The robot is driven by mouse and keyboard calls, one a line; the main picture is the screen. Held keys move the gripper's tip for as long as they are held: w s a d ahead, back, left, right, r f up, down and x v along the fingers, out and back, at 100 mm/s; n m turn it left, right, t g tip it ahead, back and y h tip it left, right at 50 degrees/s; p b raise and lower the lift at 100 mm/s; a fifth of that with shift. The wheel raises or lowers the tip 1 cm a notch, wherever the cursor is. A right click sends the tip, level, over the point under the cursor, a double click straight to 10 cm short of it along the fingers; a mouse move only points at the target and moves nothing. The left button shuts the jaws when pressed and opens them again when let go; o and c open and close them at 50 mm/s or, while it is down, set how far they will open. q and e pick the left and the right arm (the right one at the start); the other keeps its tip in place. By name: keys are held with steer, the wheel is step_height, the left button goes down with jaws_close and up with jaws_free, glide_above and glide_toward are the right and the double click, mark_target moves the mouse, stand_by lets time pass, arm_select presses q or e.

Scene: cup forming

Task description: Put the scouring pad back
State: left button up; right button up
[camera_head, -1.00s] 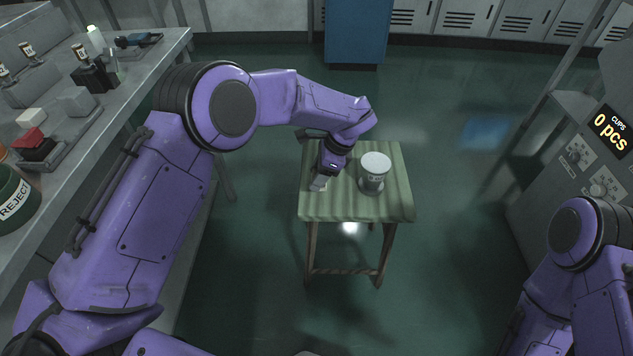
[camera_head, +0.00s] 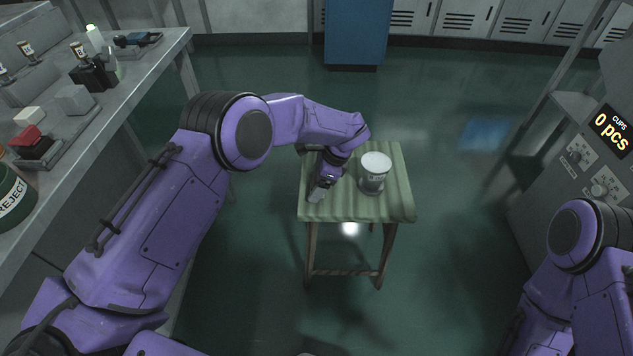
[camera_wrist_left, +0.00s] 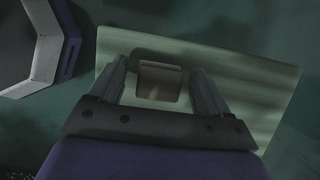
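A small brownish-grey block (camera_wrist_left: 159,82), which looks like the scouring pad, lies on the green striped stool top (camera_head: 385,208) in the left wrist view. I cannot make it out clearly in the head view, where my gripper covers that spot. My left gripper (camera_head: 317,193) points down at the left part of the stool top. In the left wrist view its fingers (camera_wrist_left: 160,69) are apart, one on each side of the block, with a gap on both sides. My right gripper is out of view.
A white lidded can (camera_head: 374,178) stands on the stool just right of my left gripper. The left bench holds a tray (camera_head: 72,140) with a white block (camera_head: 29,116), grey block (camera_head: 75,99) and red block (camera_head: 27,136). A REJECT bin (camera_head: 14,200) is nearby.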

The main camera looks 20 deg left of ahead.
arm_select(q)
steer(key=shift+r, duration=0.2)
steer(key=p+v, duration=0.1)
steer(key=v, duration=1.1)
